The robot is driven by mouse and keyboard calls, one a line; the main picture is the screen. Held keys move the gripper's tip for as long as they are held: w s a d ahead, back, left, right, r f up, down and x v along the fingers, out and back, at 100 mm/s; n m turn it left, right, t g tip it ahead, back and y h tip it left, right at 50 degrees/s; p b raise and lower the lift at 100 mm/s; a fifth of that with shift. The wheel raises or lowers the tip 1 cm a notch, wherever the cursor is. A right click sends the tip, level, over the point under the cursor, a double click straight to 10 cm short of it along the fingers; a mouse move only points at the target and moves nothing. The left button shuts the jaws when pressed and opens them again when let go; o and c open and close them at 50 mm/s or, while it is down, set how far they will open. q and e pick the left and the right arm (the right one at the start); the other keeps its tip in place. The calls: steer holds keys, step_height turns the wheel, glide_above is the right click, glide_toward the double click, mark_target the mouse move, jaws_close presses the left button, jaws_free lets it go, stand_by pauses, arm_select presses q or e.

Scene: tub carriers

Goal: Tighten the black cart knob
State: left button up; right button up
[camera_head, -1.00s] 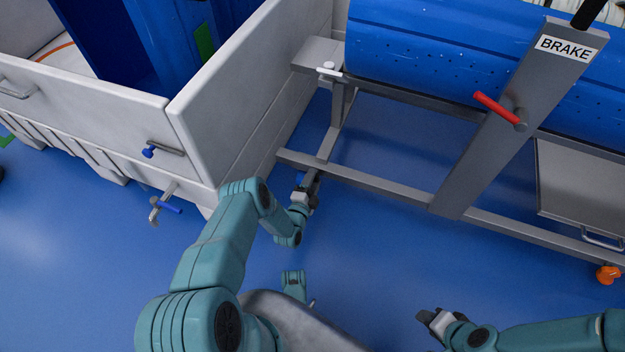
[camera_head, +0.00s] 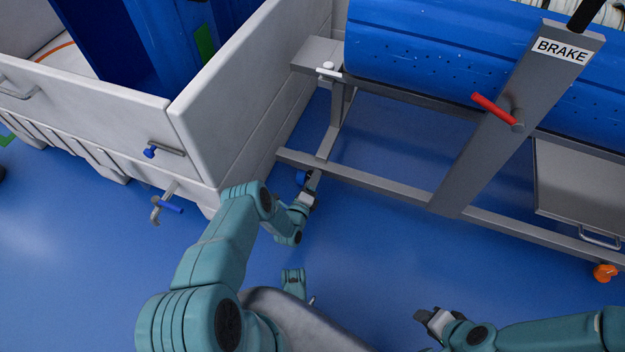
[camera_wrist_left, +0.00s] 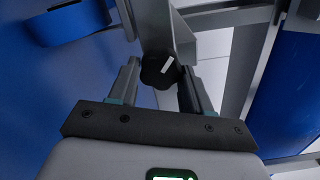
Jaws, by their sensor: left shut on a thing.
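The black cart knob (camera_wrist_left: 160,71) shows in the left wrist view, on a grey metal post of the cart frame with a small white mark on it. My left gripper (camera_wrist_left: 163,82) has its two fingers on either side of the knob and is shut on it. In the head view my left gripper (camera_head: 312,185) is low at the left end of the cart's lower rail (camera_head: 375,180), and the knob cannot be made out there. My right gripper (camera_head: 430,317) hangs over the floor at lower right, away from the cart. Its finger opening is unclear.
The grey cart carries a blue tub (camera_head: 430,50), a post with a BRAKE label (camera_head: 562,50) and a red handle (camera_head: 493,108). A white-grey bin (camera_head: 235,95) stands close to the left. An orange caster (camera_head: 605,272) is at far right. Blue floor between is clear.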

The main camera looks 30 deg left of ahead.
arm_select(q)
steer(key=shift+w+r, duration=0.1)
stand_by(0.4)
steer(key=o, duration=1.1)
steer(key=shift+c, duration=0.2)
